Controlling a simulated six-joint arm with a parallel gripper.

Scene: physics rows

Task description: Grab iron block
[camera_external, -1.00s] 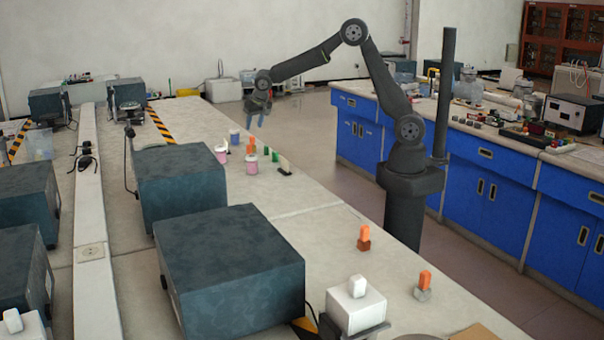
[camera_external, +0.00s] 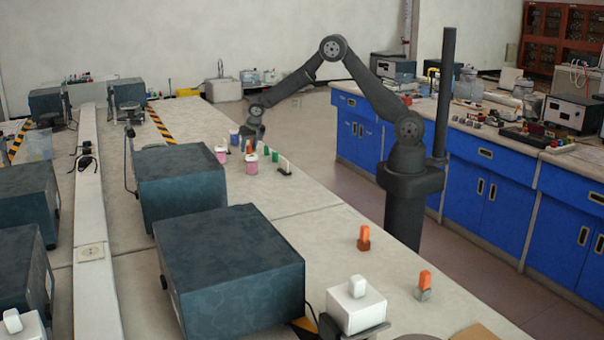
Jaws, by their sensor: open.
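No block can be singled out as iron by look alone. Near my gripper (camera_external: 251,142) is a small orange block (camera_external: 249,147), partly hidden by the gripper. Two more small orange-topped pieces stand nearer the camera: one on a reddish-brown base (camera_external: 364,243), one on a grey, metal-looking base (camera_external: 424,294). My gripper points down at the far part of the bench, low among the small objects. It is open; its fingers are small and dark here, and whether they touch the orange block cannot be told.
Around the gripper stand a blue container (camera_external: 234,136), pink-and-white jars (camera_external: 251,163), a green piece (camera_external: 275,156) and a pale upright piece on a dark base (camera_external: 285,168). Large dark boxes (camera_external: 230,260) fill the bench's left side.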

